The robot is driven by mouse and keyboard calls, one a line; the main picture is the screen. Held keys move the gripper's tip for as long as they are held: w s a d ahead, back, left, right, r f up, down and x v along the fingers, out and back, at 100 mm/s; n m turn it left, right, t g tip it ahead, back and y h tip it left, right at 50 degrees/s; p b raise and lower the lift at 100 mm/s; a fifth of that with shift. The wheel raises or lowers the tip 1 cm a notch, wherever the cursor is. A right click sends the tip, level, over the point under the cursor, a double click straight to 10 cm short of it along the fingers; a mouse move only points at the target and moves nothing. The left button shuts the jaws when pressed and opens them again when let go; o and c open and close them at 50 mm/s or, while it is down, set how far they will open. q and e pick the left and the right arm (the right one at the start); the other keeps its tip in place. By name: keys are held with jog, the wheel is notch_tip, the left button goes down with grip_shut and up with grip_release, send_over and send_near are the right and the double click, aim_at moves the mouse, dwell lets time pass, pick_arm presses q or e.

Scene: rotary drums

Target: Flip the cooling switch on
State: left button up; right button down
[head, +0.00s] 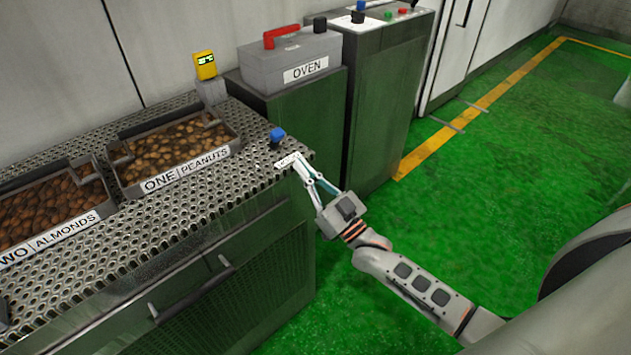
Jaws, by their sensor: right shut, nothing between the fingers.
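A blue switch knob (277,136) stands at the right end of the perforated metal table top; it looks like the cooling switch. A small white label (288,160) lies just in front of it, too small to read. My right gripper (303,166) is at the table's right corner, beside the label and slightly below and right of the knob, apart from the knob. Its fingers are shut with nothing between them. Whether the fingertips touch the table or label I cannot tell. The knob's on or off position is not clear. My left gripper is not in view.
Trays of peanuts (176,184) and almonds (45,258) sit on the perforated table (237,196). A yellow display (205,65) stands at the back. The oven box (262,68) with red and black handles is behind the knob. Open green floor (480,220) lies to the right.

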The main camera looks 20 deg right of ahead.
aim_at(280, 138)
jog(key=x, duration=0.6)
jog(key=shift+w+a+r, duration=0.1)
jog(key=shift+w, duration=0.15)
jog(key=shift+r+p, duration=0.35)
jog(key=shift+p, duration=0.5)
jog(key=shift+g, duration=0.3)
jog(key=shift+w+p, duration=0.1)
jog(key=shift+p, duration=0.2)
